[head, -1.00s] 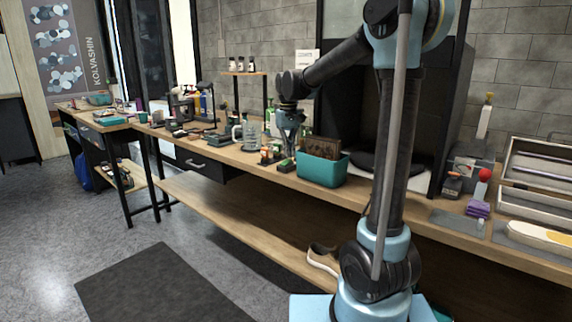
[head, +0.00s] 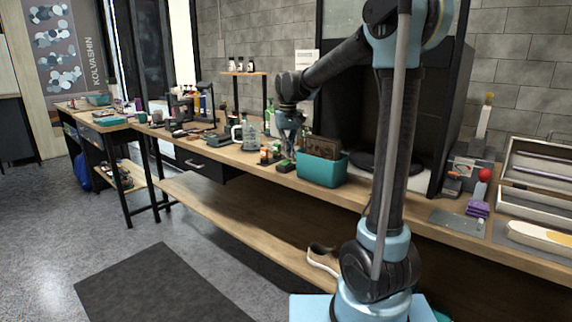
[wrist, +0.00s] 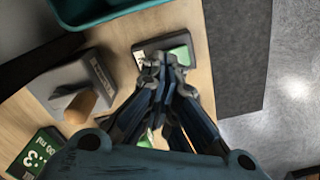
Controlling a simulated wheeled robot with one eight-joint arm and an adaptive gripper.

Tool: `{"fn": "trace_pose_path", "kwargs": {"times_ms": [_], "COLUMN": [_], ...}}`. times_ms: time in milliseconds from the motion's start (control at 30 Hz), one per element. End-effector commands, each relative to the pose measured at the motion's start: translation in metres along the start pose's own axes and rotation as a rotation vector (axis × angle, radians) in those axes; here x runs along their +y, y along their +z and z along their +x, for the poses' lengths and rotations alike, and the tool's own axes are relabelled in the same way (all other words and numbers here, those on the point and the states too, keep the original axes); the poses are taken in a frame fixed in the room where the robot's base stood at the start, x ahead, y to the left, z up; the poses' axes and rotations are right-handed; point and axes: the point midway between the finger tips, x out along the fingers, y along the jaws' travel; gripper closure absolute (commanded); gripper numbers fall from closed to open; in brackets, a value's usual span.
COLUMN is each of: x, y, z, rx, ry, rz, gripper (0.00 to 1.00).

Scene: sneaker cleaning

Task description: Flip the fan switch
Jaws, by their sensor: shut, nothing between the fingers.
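A small dark box with a green face (wrist: 181,52) lies on the wooden bench in the wrist view; it looks like the fan switch, though no label is readable. In the head view this box (head: 285,166) sits near the bench's front edge, left of the teal bin. My gripper (wrist: 163,62) is shut and empty. Its fingertips overlap the box's near side in the wrist view and hide part of it; I cannot tell whether they touch. In the head view my gripper (head: 290,150) points down just above the box.
The teal bin (head: 321,171) stands close on the right. A grey block with a wooden handle (wrist: 72,92) and a green box (wrist: 37,152) lie near my gripper in the wrist view. A black booth (head: 350,120) stands behind. Floor in front is open.

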Motion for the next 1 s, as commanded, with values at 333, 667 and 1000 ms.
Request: {"fn": "trace_pose_path", "kwargs": {"times_ms": [333, 667, 1000], "x": [0.0, 0.0, 0.0], "y": [0.0, 0.0, 0.0], "z": [0.004, 0.008, 0.012], "rx": [0.0, 0.0, 0.0], "ry": [0.0, 0.0, 0.0], "rz": [0.0, 0.0, 0.0], "gripper": [1.0, 1.0, 1.0]}}
